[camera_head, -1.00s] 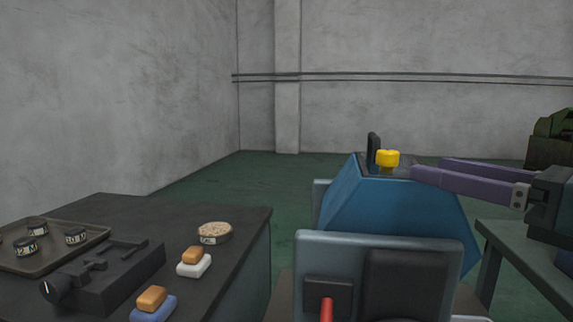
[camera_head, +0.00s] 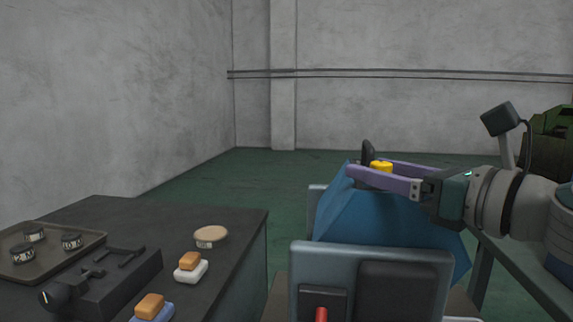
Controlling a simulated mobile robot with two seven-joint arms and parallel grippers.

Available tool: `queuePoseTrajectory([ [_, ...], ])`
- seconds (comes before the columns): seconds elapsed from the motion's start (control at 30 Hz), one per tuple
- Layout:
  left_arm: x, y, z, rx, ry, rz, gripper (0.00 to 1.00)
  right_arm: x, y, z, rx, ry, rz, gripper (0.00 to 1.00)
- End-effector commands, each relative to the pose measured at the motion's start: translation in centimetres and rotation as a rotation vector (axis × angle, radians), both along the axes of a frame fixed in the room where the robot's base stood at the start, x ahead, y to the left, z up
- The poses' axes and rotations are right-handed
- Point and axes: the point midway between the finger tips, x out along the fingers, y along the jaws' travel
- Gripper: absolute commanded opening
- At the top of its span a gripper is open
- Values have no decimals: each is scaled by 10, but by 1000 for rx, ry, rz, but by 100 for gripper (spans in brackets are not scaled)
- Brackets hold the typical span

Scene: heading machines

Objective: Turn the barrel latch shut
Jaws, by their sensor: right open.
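The blue barrel (camera_head: 375,223) is a faceted tub behind a grey panel. On its top sits a yellow knob (camera_head: 381,165) beside a dark upright plate (camera_head: 367,152), which looks like the latch. My right gripper (camera_head: 365,167) comes in from the right with two purple fingers. The fingers are open, one on the near side of the yellow knob and one on its far side. The near finger hides the knob's lower part. I cannot tell whether either finger touches it. My left gripper is not in view.
The grey panel (camera_head: 335,256) with a red handle (camera_head: 321,314) stands in front of the barrel. A dark table (camera_head: 228,262) at left holds a tray (camera_head: 62,262) of round tins, a black fixture (camera_head: 105,285) and brushes (camera_head: 190,265). A bench (camera_head: 525,275) stands at right.

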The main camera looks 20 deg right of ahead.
Motion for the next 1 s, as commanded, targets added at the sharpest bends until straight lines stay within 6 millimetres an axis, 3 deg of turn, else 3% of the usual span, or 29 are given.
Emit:
queuePoseTrajectory([
  [0.17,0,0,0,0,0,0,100,0,0,0,0,0,0,65],
  [0.73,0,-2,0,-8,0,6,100,0,0,0,0,0,0,1],
  [1.0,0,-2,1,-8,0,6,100,0,0,0,0,0,-2,0],
])
